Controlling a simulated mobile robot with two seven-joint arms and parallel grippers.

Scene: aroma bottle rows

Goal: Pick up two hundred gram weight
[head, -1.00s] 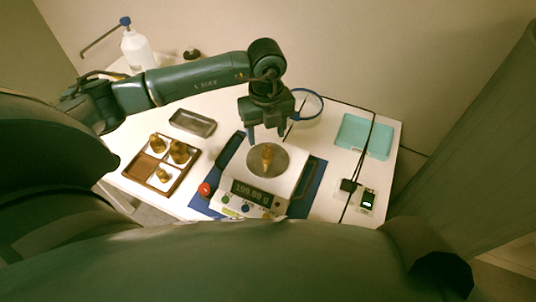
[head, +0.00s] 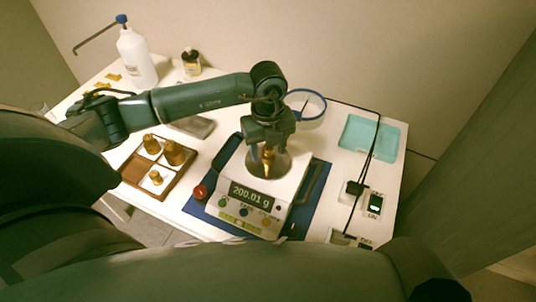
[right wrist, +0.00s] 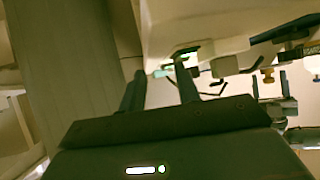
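The brass two hundred gram weight (head: 268,162) stands upright on the round pan (head: 283,167) of the scale in the head view. The scale's display (head: 250,196) reads 200.01 g. My left gripper (head: 268,154) has come down over the weight from above. Its fingers stand on either side of the weight and look open, with the weight between them. My right gripper (right wrist: 160,88) shows in the right wrist view with its fingers apart and nothing between them.
A wooden tray (head: 133,176) with several brass weights lies left of the scale. A blue-rimmed round dish (head: 318,106) is behind the scale. A teal tray (head: 372,137) and black cables are at right. A white bottle (head: 137,58) stands back left.

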